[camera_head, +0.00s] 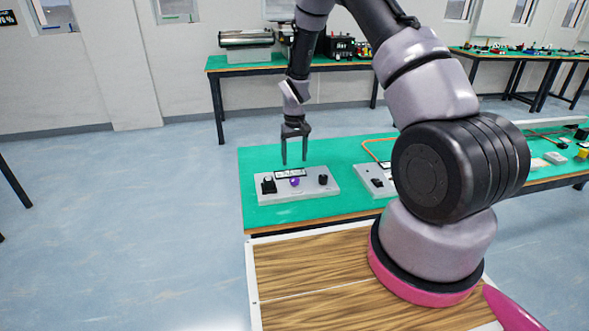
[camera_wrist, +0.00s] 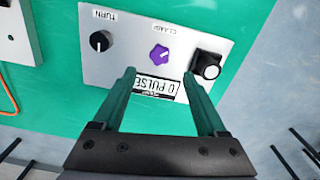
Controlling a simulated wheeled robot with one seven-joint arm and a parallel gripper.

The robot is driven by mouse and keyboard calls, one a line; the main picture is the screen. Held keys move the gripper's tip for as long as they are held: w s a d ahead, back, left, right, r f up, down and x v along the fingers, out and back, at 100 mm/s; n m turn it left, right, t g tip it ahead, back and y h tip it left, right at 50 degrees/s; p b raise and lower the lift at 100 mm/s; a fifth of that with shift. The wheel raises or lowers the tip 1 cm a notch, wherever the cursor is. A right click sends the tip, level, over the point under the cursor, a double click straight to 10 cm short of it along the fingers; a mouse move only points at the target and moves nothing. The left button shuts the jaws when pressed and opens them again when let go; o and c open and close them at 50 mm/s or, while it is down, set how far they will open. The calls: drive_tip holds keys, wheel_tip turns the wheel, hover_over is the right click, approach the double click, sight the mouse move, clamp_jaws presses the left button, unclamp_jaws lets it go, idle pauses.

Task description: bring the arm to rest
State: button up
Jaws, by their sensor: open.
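My gripper (camera_head: 294,148) hangs pointing down above the far edge of a light grey control panel (camera_head: 300,187) on the green table. It is open and empty, with both fingers apart, as the wrist view (camera_wrist: 160,82) also shows. The panel in the wrist view (camera_wrist: 190,22) carries a black knob marked TURN (camera_wrist: 101,41), a purple knob marked CLAMP (camera_wrist: 160,53) and a black switch with a white top (camera_wrist: 207,66). A small display (camera_wrist: 158,86) reading "0 PULSE" shows between the fingers. The fingers appear clear of the knobs.
The green table (camera_head: 262,158) extends right, with a second grey panel (camera_head: 374,181) partly hidden behind my arm. A wooden surface (camera_head: 310,275) lies in front. Another green table (camera_head: 215,63) with machines stands behind. The floor at left is open.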

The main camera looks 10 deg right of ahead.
drive_tip(key=shift+r, duration=1.05)
drive_tip(key=s+d+r+m+t+y, duration=0.1)
drive_tip(key=s+d+r, duration=0.15)
drive_tip(key=r, duration=1.05)
drive_tip(key=s+d+r+m+t, duration=0.15)
drive_tip(key=s+r, duration=0.25)
drive_tip(key=r, duration=0.9)
drive_tip(key=s+r+m+t, duration=0.1)
drive_tip(key=s+r, duration=0.4)
drive_tip(key=s, duration=0.3)
drive_tip(key=s+d+r+m+t, duration=0.1)
drive_tip(key=s+r+t, duration=0.1)
drive_tip(key=s+r, duration=0.3)
drive_tip(key=s+d+r+m+t+y, duration=0.1)
drive_tip(key=s+r, duration=0.3)
drive_tip(key=s, duration=0.6)
drive_tip(key=shift+s+r+t, duration=0.3)
drive_tip(key=shift+r+t, duration=0.05)
drive_tip(key=shift+r, duration=0.05)
drive_tip(key=shift+c, duration=0.2)
